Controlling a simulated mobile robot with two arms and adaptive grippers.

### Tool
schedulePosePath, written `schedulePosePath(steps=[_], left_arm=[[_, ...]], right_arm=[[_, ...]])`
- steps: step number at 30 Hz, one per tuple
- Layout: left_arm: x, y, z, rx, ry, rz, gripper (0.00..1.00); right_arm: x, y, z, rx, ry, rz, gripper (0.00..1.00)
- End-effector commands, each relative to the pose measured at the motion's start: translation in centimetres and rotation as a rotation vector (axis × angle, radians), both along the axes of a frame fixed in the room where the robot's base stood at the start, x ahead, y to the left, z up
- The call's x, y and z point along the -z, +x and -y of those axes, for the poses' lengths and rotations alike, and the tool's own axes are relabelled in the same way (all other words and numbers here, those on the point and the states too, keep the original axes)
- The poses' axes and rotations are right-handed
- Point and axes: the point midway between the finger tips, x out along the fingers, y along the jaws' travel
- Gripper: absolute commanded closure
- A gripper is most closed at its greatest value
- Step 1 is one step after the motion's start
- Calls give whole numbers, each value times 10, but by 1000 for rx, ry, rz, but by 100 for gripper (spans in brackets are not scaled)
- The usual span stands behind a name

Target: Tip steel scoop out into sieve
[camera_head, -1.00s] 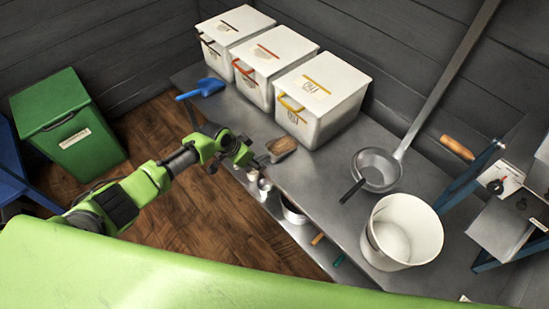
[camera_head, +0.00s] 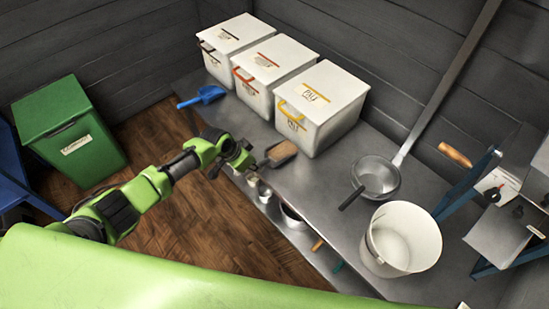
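My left gripper (camera_head: 248,161) is closed around the handle end of the steel scoop (camera_head: 266,163). The scoop's pan holds a brown load (camera_head: 281,152) and appears roughly level, at the bench's front edge before the white bins. A round steel vessel (camera_head: 377,175), which looks like the sieve, is on the bench to the right, well apart from the scoop. A black handle points front-left from it; its mesh cannot be made out. My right gripper is out of view.
Three lidded white bins (camera_head: 319,92) stand along the wall, with a blue scoop (camera_head: 202,96) near the left one. A white bucket (camera_head: 402,236) stands front right of the sieve. Bare bench (camera_head: 312,182) lies between scoop and sieve. A mill-like device (camera_head: 500,232) is at right.

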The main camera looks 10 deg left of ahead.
Motion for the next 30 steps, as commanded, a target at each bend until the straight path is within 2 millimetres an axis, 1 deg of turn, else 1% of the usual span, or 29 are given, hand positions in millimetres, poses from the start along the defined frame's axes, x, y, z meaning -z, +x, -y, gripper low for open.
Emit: schedulePosePath(steps=[1,15,23,24,25,30], left_arm=[[-9,0,1,0,-1,2,100],[-45,0,1,1,0,1,100],[-44,0,1,1,0,1,100],[-44,0,1,1,0,1,94],[-44,0,1,1,0,1,100],[-45,0,1,2,-1,1,100]], right_arm=[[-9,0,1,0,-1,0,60],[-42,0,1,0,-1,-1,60],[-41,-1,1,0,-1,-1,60],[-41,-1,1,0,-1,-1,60],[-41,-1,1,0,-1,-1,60],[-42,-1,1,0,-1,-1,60]])
